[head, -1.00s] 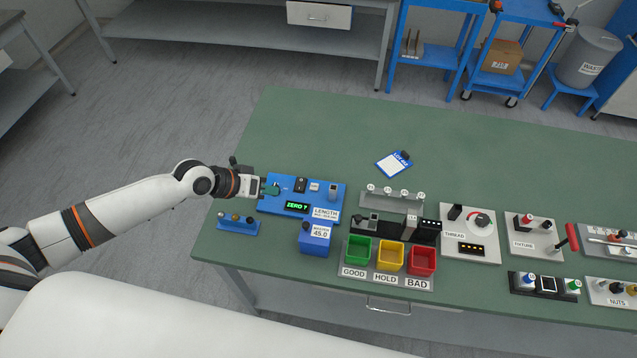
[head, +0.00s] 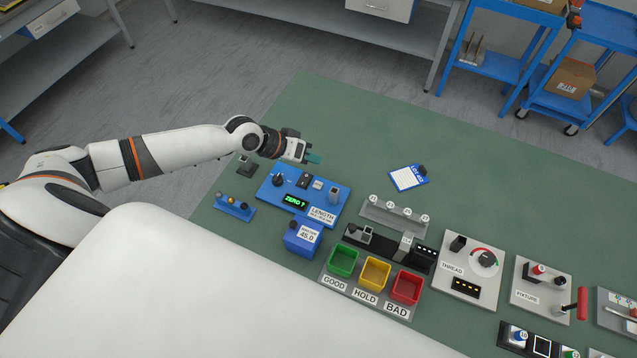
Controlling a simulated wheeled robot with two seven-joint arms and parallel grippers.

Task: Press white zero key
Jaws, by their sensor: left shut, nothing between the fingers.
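The blue LENGTH station (head: 262,192) lies on the green table, left of the picture's middle. Its green display (head: 295,202) reads "ZERO ?". A small white key (head: 318,184), which looks like the zero key, sits on the station between a black block (head: 304,180) and a grey post (head: 334,194). A dark round knob (head: 278,181) is at its left. My right gripper is out of view.
A blue MASTER 45.0 box (head: 302,243) and a blue pin rack (head: 233,207) stand nearer. Green (head: 342,260), yellow (head: 374,273) and red (head: 406,286) bins are to the right. The table beyond the station is mostly clear around a note card (head: 407,178).

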